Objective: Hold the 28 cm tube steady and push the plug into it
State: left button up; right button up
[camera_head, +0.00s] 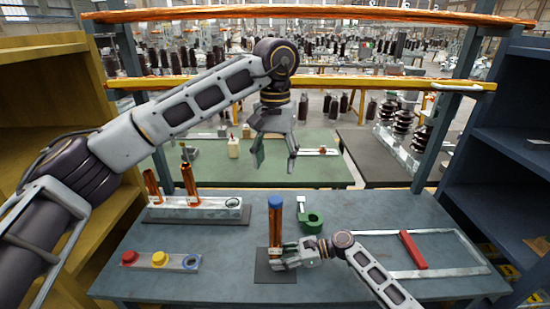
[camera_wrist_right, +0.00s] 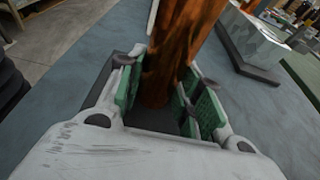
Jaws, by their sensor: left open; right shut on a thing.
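The copper-brown tube (camera_head: 275,230) stands upright on a dark flat pad (camera_head: 262,277) near the middle of the bench. A blue plug (camera_head: 275,202) sits at its top end; I cannot tell how deep it is. My right gripper (camera_head: 279,262) is shut on the tube low down, near the pad. In the right wrist view the tube (camera_wrist_right: 178,50) stands between the green finger pads of this gripper (camera_wrist_right: 165,103). My left gripper (camera_head: 274,157) is open and empty, fingers pointing down, well above the plug and apart from it.
A grey rack (camera_head: 190,213) with two shorter copper tubes stands at the back left. A holder (camera_head: 180,265) with a red and a yellow plug lies front left.

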jog(key=o, duration=0.8)
jog(key=shift+o, duration=0.2)
jog(key=shift+d, duration=0.1)
jog(key=shift+v, duration=5.95)
